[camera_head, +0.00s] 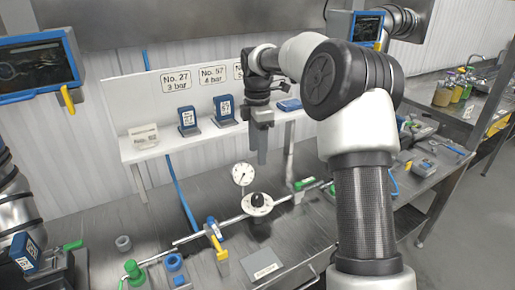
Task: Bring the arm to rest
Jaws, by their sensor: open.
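My arm (362,205) rises from the bottom right, bends at a large dark joint at the top and reaches to the left. My gripper (262,158) hangs down from its end, in front of the white shelf and above the steel bench. It is open, though its fingers look nearly in line from this side. I see nothing held in it. The gripper appears apart from the bench and the gauge below it.
The bench (110,262) carries a dial gauge (243,174), a black knob (258,200), a thin pipe with green handles and a grey plate (262,264). Blue blocks (189,118) stand on the shelf (160,149). Screens hang at the upper left (38,62) and top right.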

